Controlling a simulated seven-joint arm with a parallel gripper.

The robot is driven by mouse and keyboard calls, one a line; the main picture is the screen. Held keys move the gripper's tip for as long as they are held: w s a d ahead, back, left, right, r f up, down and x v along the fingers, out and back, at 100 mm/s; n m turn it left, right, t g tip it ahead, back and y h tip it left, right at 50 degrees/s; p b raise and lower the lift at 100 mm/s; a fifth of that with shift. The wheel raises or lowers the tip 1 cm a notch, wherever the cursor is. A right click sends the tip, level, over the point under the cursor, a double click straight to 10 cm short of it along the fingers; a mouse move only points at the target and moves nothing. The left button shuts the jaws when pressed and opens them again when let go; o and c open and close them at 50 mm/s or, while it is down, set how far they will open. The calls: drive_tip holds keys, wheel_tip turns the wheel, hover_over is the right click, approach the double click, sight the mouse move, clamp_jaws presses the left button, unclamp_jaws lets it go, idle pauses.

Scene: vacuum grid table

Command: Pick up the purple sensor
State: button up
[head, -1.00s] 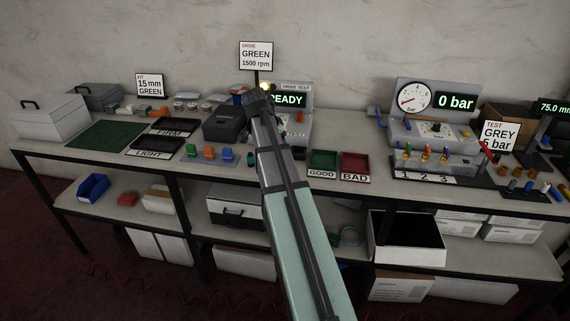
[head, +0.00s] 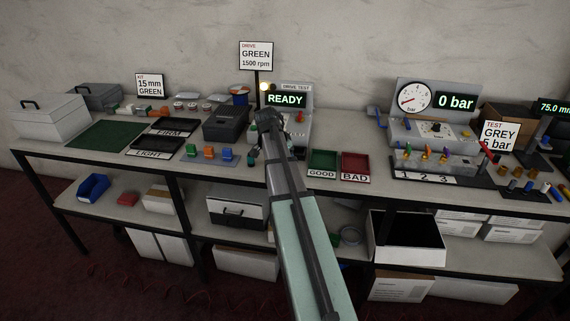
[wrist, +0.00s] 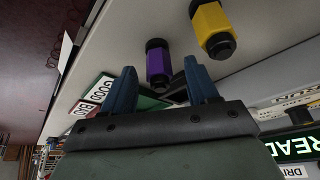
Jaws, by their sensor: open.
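The purple sensor (wrist: 158,64), a hexagonal purple body with black ends, shows in the wrist view on the pale bench top. It appears in the gap between the two blue fingers of my gripper (wrist: 160,82). The fingers are apart with nothing held, and I cannot tell how far the sensor is beyond the tips. In the head view my gripper (head: 262,146) is low over the bench, in front of the drive test unit. I cannot make out the purple sensor there; my arm probably hides it.
A similar yellow sensor (wrist: 213,26) stands close to the purple one. The green GOOD tray (head: 322,160) and red BAD tray (head: 355,164) are to the right of my arm. The drive test unit (head: 297,92) is behind, and orange, green and blue blocks (head: 209,152) are to the left.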

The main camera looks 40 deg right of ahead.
clamp_jaws()
idle(0.5)
drive_tip(key=shift+r, duration=0.1)
